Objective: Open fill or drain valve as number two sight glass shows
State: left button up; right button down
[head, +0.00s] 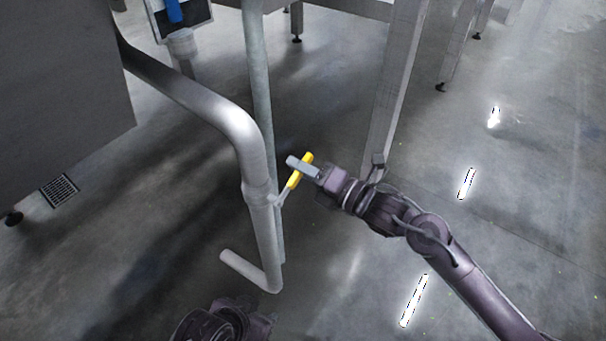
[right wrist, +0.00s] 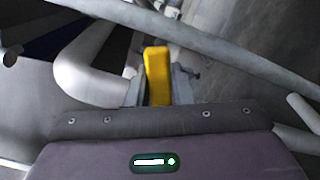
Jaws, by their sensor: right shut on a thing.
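A yellow valve handle (head: 294,180) sticks out at a slant from a grey pipe (head: 258,195) in the head view. My right gripper (head: 301,167) is shut on this handle near its upper end. The right wrist view shows the yellow handle (right wrist: 157,75) between the two jaws of my right gripper (right wrist: 160,90). My left gripper (head: 225,325) is at the bottom edge of the head view, below the pipe's lower end and apart from it. Its fingers cannot be made out. A blue part (head: 174,11) shows at the top left; whether it is a sight glass I cannot tell.
The large pipe bends down from a grey metal tank (head: 60,90) at left. A thin upright pipe (head: 257,70) stands behind it. A steel frame leg (head: 395,90) stands close behind my right arm. A floor drain grate (head: 60,190) lies at left. The floor at right is clear.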

jog(key=c, duration=1.3)
grip_release()
pick_arm(q)
jog(key=shift+s+a+p, duration=0.1)
jog(key=shift+a+p, duration=0.35)
jog(key=shift+a, duration=0.1)
pick_arm(e)
jog(key=v, duration=0.8)
